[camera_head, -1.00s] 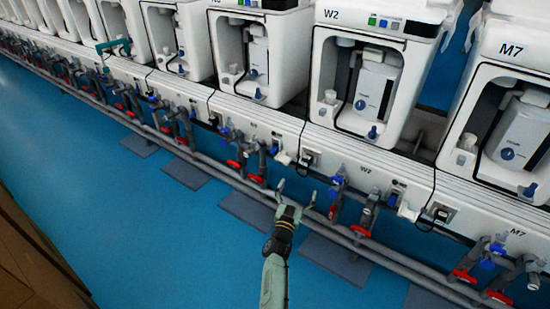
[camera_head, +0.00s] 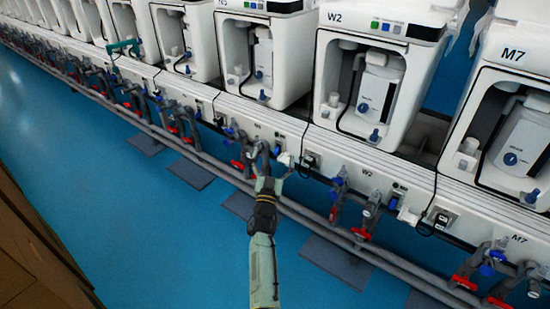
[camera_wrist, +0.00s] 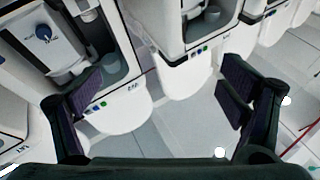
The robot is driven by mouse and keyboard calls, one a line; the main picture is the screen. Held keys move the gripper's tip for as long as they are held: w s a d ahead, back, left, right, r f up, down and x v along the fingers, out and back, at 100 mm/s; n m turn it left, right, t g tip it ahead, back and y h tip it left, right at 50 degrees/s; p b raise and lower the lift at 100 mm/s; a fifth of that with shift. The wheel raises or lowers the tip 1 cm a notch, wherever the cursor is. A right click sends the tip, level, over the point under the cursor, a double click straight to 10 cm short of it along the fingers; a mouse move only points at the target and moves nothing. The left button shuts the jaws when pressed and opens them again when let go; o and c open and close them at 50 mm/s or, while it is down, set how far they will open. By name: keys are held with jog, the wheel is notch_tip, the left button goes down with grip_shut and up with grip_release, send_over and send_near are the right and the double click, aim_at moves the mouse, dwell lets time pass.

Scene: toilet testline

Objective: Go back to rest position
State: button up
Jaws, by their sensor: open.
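My gripper (camera_head: 270,168) reaches out from the bottom middle of the head view, in front of the white bench with pipes and valves. Its fingers are apart and nothing is between them. In the wrist view my gripper (camera_wrist: 160,98) also shows as two dark fingers spread wide and empty. Beyond them are white toilet units (camera_wrist: 115,105) and a pale tiled floor (camera_wrist: 185,125). In the head view the fingertips overlap the pipes near a valve; I cannot tell whether they touch.
A row of white test machines, including the W2 machine (camera_head: 365,90) and the M7 machine (camera_head: 510,130), stands along the bench (camera_head: 330,150). Grey pipes (camera_head: 330,222) with red and blue valves run below. The blue floor (camera_head: 120,220) is open at lower left. A brown panel (camera_head: 30,250) stands at the left edge.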

jog(key=shift+a+r, duration=0.15)
jog(key=shift+r, duration=0.05)
dwell(0.3)
